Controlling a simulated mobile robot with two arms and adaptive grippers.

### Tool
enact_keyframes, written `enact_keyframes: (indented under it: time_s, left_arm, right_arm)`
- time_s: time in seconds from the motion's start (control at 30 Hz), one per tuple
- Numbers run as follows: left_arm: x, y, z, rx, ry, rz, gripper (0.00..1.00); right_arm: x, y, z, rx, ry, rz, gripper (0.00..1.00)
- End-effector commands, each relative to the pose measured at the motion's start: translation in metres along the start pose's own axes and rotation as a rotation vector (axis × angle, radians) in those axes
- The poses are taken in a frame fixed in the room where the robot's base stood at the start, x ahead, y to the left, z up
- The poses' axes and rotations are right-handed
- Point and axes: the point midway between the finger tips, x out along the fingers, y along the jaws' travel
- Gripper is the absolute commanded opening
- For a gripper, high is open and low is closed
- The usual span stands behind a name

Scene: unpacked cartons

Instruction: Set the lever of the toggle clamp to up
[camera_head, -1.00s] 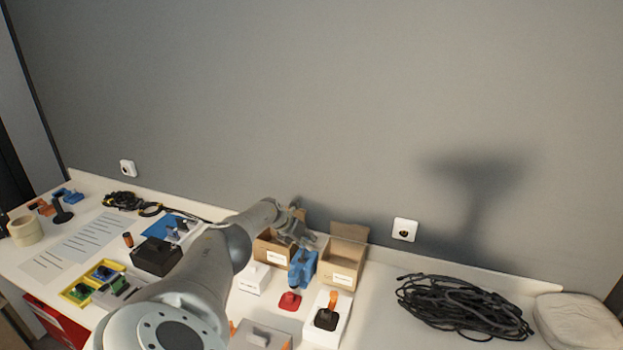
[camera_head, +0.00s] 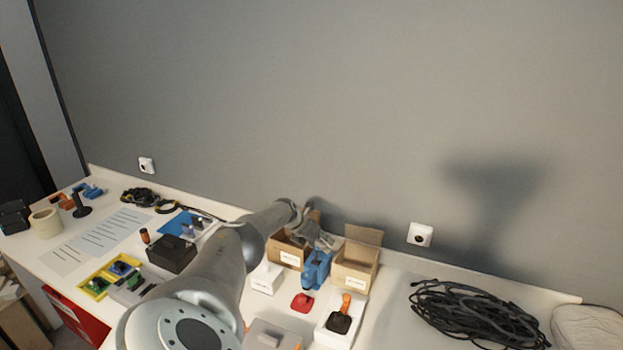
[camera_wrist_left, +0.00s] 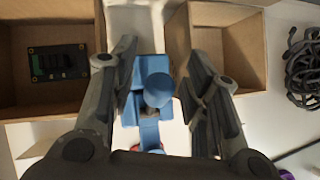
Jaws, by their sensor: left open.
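A blue device (camera_head: 317,268), which looks like the toggle clamp, stands between two open cartons near the wall. In the left wrist view its blue body (camera_wrist_left: 152,88) has a rounded top and a narrow part running toward the bottom edge. I cannot tell its lever's position. My left gripper (camera_head: 316,240) is open above and behind it in the head view. In the left wrist view the two fingers (camera_wrist_left: 165,75) are spread on either side of the blue body, with gaps; no grip shows. My right gripper is in neither current view.
Cardboard cartons (camera_head: 356,267) flank the blue device. A black cable coil (camera_head: 470,318) lies right. The left carton holds a dark board (camera_wrist_left: 58,63).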

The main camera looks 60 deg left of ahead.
Motion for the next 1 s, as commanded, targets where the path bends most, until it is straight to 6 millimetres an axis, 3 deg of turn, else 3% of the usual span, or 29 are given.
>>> enact_keyframes:
  time_s: [0.47, 1.0]
  left_arm:
    - [-0.030, 0.000, -0.002, 0.005, 0.004, 0.001, 0.43]
    - [-0.099, 0.001, -0.001, 0.003, 0.002, 0.002, 0.43]
  right_arm:
    - [0.000, -0.002, 0.001, 0.001, -0.002, -0.002, 0.00]
    - [0.000, -0.002, 0.002, 0.001, -0.002, -0.002, 0.00]
